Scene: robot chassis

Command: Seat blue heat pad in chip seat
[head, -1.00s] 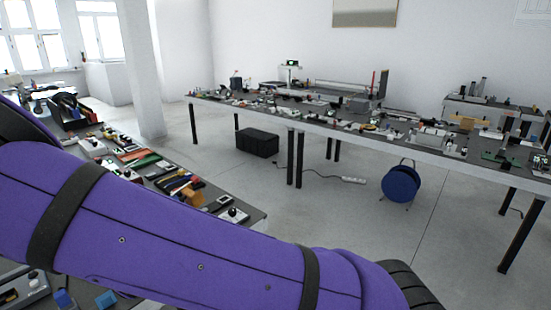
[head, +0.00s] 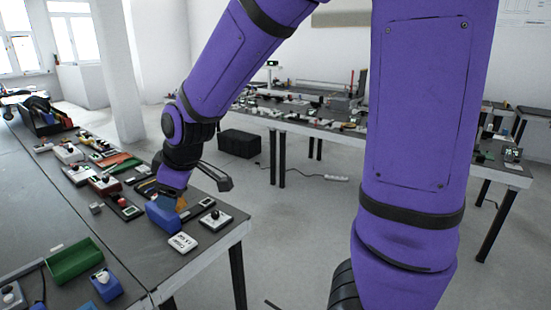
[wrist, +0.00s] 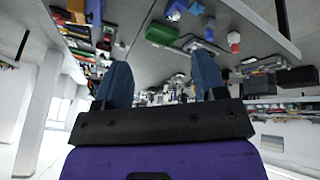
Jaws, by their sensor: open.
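My gripper (wrist: 162,65) shows in the wrist view as two blue fingers set wide apart, with nothing between them. In the head view my arm reaches over the near table, and its dark wrist hangs near the table's right end; the fingers are not clear there. A small blue block with a pale top (head: 106,284) stands near the front of the table, beside a green tray. I cannot tell whether it is the heat pad. A larger blue block (head: 163,217) shows just below my wrist. I cannot pick out the chip seat.
The near table (head: 125,235) carries the green tray (head: 75,260), a white labelled box (head: 182,243), a switch box with a black knob (head: 215,219) and many small parts. A black bin (head: 40,118) stands at its far end. A long cluttered table lies beyond open floor.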

